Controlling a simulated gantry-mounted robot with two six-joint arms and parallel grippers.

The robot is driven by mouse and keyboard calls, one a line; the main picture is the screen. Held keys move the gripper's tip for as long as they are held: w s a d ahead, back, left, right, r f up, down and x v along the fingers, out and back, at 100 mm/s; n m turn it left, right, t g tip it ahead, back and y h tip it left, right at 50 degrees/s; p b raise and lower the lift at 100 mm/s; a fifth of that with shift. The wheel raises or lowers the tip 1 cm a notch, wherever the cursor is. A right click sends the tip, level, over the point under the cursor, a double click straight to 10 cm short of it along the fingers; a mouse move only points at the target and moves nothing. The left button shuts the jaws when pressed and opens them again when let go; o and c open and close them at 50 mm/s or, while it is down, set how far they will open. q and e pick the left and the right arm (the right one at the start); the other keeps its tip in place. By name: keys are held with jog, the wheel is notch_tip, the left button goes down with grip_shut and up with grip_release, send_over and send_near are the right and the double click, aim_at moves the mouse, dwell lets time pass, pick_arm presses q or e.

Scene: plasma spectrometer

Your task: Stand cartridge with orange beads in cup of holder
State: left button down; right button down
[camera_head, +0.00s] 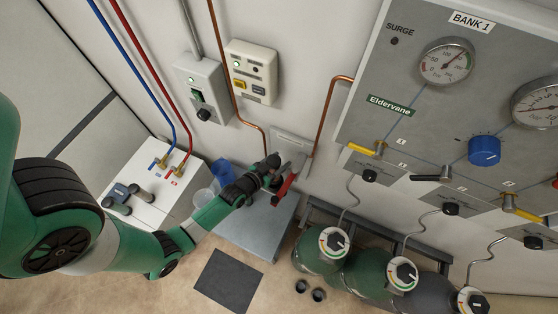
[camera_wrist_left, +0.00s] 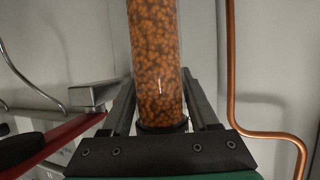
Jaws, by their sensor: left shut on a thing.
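The cartridge with orange beads (camera_wrist_left: 156,60) is a clear tube with a dark cap at its lower end. In the left wrist view it stands upright in the picture between the two fingers of my left gripper (camera_head: 268,172), which is shut on it. In the head view my left gripper is close to the wall above the grey bench, and I cannot make out the cartridge there. The cup of the holder cannot be clearly made out; the gripper and arm may hide it. My right gripper is not in view.
A red lever (camera_head: 285,186) is just right of the gripper, beside a grey wall plate (camera_head: 291,143). A copper pipe (camera_head: 327,112) runs close by. A grey bench (camera_head: 252,238) lies below. Green gas cylinders (camera_head: 318,258) stand to the right.

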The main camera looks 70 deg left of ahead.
pick_arm(q)
jog(key=shift+f+b, duration=1.95)
dwell(0.4)
jog(key=shift+c, duration=0.3)
grip_release()
jog(key=shift+s, duration=0.1)
jog(key=p+v, duration=0.1)
jog(key=v, duration=1)
jog(key=shift+s+d, duration=0.15)
jog(key=shift+d, duration=0.05)
